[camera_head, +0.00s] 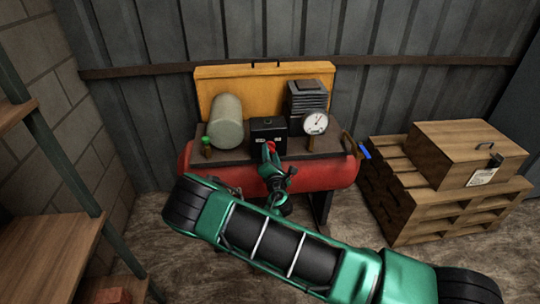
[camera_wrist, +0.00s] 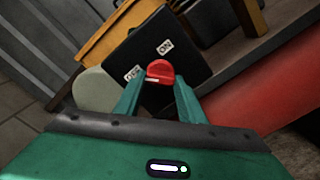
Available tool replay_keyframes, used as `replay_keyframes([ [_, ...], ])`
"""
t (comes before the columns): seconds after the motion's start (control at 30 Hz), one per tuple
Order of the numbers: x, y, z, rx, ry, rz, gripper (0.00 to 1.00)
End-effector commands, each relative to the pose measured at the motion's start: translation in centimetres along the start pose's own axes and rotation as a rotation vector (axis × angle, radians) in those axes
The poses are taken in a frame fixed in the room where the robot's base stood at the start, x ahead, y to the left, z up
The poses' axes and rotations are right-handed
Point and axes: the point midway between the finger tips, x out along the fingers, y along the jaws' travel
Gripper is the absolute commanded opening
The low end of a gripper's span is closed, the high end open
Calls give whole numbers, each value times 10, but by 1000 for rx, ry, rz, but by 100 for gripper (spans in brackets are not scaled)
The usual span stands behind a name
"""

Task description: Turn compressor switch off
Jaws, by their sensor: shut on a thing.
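The red compressor switch (camera_wrist: 160,71) is a small knob on the face of a black box (camera_wrist: 168,47) with white ON and OFF labels. In the wrist view my gripper (camera_wrist: 160,88) has its two green fingers on either side of the knob, shut on it. The OFF label is left of the knob and the ON label is above it. In the head view my gripper (camera_head: 268,152) is at the front of the black box (camera_head: 280,137), and the red knob (camera_head: 271,146) is partly hidden by the fingers. The box stands on the red compressor (camera_head: 330,174).
The compressor carries a grey-green cylinder (camera_head: 227,122), a white gauge (camera_head: 315,122) and a green knob (camera_head: 206,141). An open yellow cover (camera_head: 262,80) stands behind. Wooden pallets (camera_head: 400,205) with a crate (camera_head: 462,157) are at the right. Shelves (camera_head: 45,240) stand at the left.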

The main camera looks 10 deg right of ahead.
Motion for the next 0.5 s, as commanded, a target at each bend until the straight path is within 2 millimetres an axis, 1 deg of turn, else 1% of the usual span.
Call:
replay_keyframes([
  [0.03,-2,-3,-5,-13,10,-5,14],
  [0.23,-2,-3,-5,-53,11,-5,14],
  [0.5,-2,-4,-5,-61,11,-6,14],
])
